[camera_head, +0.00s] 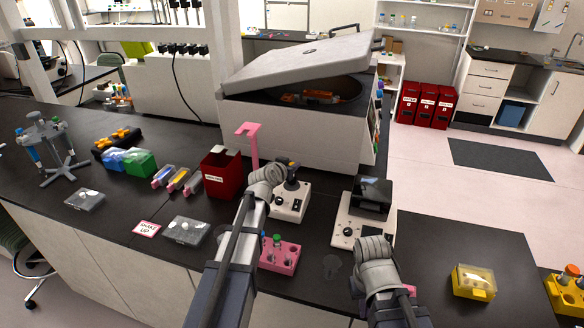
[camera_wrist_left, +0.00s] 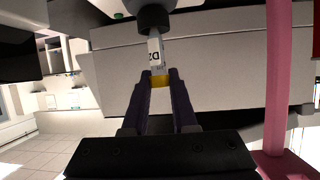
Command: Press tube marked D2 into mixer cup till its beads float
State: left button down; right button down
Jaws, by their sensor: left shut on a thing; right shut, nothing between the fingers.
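The tube marked D2 (camera_wrist_left: 155,48) shows in the left wrist view, with a yellow cap (camera_wrist_left: 159,81) and a white label. My left gripper (camera_wrist_left: 159,85) is shut on its cap end. The tube's far end meets the black mixer cup (camera_wrist_left: 155,18); I cannot tell how firmly it is pressed in, and its beads are not visible. In the head view the white mixer (camera_head: 289,207) stands just beyond my left wrist, which hides the tube. My right gripper (camera_head: 372,248) is shut and empty near the white device with a dark screen; its fingers are mostly hidden by the wrist.
A pink tube rack (camera_head: 281,256) stands beside my left arm. A red bin (camera_head: 221,173) and pink stand (camera_head: 251,145) are left of the mixer. The open centrifuge (camera_head: 300,130) is behind. The white device (camera_head: 352,232) is right of the mixer.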

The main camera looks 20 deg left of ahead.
pick_arm(q)
jog(key=shift+s+r, duration=0.25)
jog(key=shift+r, duration=0.15)
jog(key=shift+w, duration=0.1)
pick_arm(e)
jog(key=shift+w+r, duration=0.1)
jog(key=shift+r, duration=0.2)
pick_arm(q)
jog(key=shift+r+p, duration=0.2)
jog(key=shift+p, duration=0.25)
pick_arm(e)
jog(key=shift+r, duration=0.4)
pick_arm(q)
jog(key=shift+f, duration=0.2)
jog(key=shift+f, duration=0.15)
pick_arm(e)
jog(key=shift+f, duration=0.25)
pick_arm(q)
jog(key=shift+f+b, duration=0.75)
jog(key=shift+b, duration=0.25)
pick_arm(e)
jog(key=shift+f, duration=0.7)
pick_arm(q)
jog(key=shift+f, duration=0.15)
pick_arm(e)
jog(key=shift+s+a+f, duration=0.1)
jog(key=shift+s+f, duration=0.1)
jog(key=shift+s, duration=0.05)
jog(key=shift+r, duration=0.1)
